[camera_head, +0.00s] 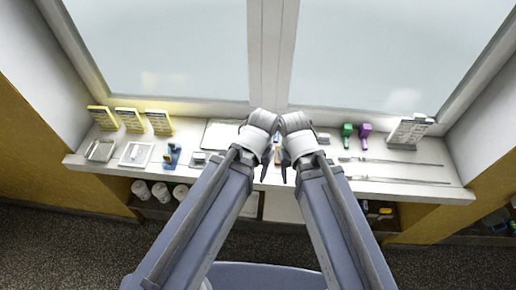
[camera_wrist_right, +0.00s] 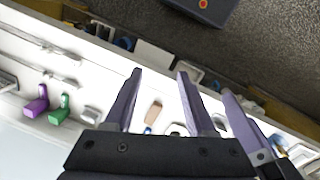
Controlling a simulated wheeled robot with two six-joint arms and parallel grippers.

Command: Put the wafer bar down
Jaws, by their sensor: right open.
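A small tan block that looks like the wafer bar (camera_wrist_right: 153,113) shows between the fingers of my right gripper (camera_wrist_right: 159,74) in the right wrist view. It appears to lie on the white counter, apart from both fingers. In the head view a bit of tan (camera_head: 277,156) shows between my two wrists. My right gripper (camera_head: 290,172) is open and empty, pointing down at the counter. My left gripper (camera_head: 264,171) is close beside it; its jaws are mostly hidden by its wrist. One finger, probably of my left gripper, shows at the right in the right wrist view.
The white counter (camera_head: 400,172) runs below the window. Yellow cards (camera_head: 130,119), small trays (camera_head: 136,154) and a blue tool (camera_head: 172,156) stand left. Green (camera_head: 347,131) and purple (camera_head: 365,132) items, thin rods (camera_head: 395,180) and a white-framed stand (camera_head: 408,130) are right.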

